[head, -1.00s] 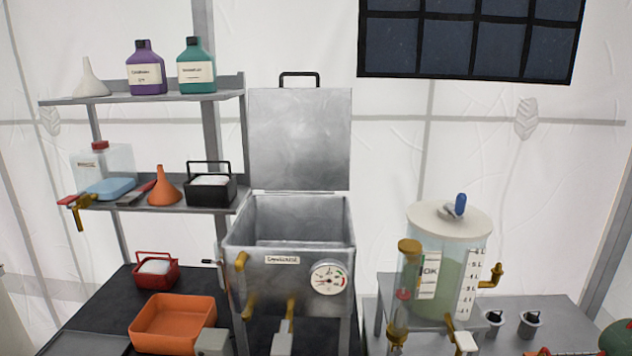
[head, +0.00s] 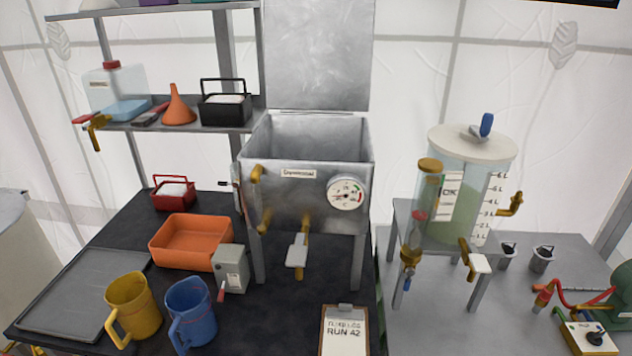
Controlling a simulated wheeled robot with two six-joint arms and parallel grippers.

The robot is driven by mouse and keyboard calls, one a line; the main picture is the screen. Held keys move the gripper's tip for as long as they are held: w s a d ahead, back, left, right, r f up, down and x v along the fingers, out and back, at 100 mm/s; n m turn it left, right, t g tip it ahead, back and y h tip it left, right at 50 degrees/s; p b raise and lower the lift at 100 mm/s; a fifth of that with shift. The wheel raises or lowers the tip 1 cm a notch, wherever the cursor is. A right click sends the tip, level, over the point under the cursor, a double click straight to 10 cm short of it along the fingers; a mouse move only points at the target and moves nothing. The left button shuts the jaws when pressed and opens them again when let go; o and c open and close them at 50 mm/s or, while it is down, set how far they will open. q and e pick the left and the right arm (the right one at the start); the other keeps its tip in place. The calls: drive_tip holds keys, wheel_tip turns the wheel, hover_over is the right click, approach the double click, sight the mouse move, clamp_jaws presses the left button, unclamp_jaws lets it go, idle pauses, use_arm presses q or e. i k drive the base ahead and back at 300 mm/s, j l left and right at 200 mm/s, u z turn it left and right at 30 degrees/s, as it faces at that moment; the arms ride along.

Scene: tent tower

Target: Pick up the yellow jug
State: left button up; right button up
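The yellow jug (head: 134,303) stands upright on the dark table at the lower left, its handle toward the lower left. It is beside the grey tray, close to the tray's right edge. A blue jug (head: 191,312) stands just to its right, with a small gap between them. Neither of my grippers shows in the head view.
The grey tray (head: 62,292) lies left of the jug. An orange bin (head: 186,240) and a grey switch box (head: 231,268) stand behind. A clipboard (head: 344,331) lies to the right. A metal tank (head: 307,190) on legs stands at the back.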

sight(129, 298)
drive_tip(key=u, duration=1.3)
